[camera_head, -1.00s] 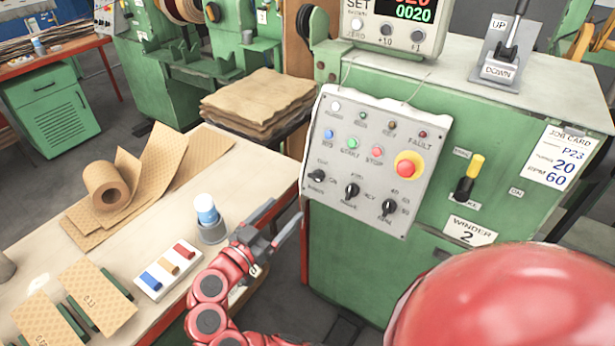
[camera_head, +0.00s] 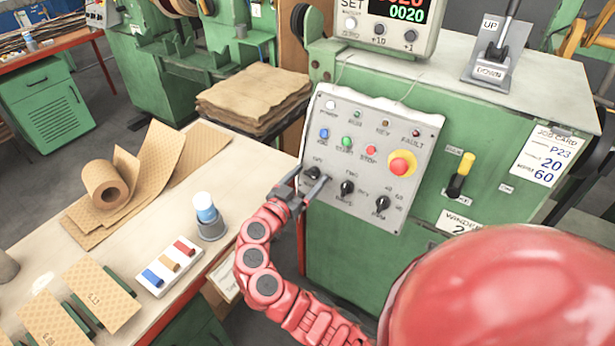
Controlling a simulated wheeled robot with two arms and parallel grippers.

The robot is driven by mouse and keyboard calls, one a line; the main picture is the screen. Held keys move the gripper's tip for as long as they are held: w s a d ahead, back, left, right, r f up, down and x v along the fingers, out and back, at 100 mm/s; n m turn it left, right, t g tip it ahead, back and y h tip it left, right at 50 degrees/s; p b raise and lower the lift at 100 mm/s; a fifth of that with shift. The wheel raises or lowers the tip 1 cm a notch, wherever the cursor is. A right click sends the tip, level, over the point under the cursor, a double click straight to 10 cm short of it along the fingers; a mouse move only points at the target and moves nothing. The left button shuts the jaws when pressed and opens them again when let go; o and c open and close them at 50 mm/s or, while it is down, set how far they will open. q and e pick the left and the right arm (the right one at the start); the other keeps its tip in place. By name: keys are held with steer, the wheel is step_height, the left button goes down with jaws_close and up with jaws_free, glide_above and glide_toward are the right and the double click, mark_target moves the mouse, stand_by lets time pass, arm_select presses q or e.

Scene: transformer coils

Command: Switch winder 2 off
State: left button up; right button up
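Winder 2 is the green machine (camera_head: 345,250) at the right, with its name plate (camera_head: 459,223) partly hidden behind a red rounded shape. Its grey control panel (camera_head: 372,118) carries buttons, lamps, a red stop button on yellow (camera_head: 400,165) and three black knobs in the bottom row. The middle knob (camera_head: 347,187) and right knob (camera_head: 382,203) are clear.
A yellow-topped lever (camera_head: 460,174) sits right of the panel, and an UP/DOWN lever (camera_head: 502,45) on top. The wooden table (camera_head: 150,205) at left holds a paper roll (camera_head: 106,184), a white-capped container (camera_head: 207,216) and a tray of coloured pieces (camera_head: 168,267).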

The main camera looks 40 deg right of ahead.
jaws_close()
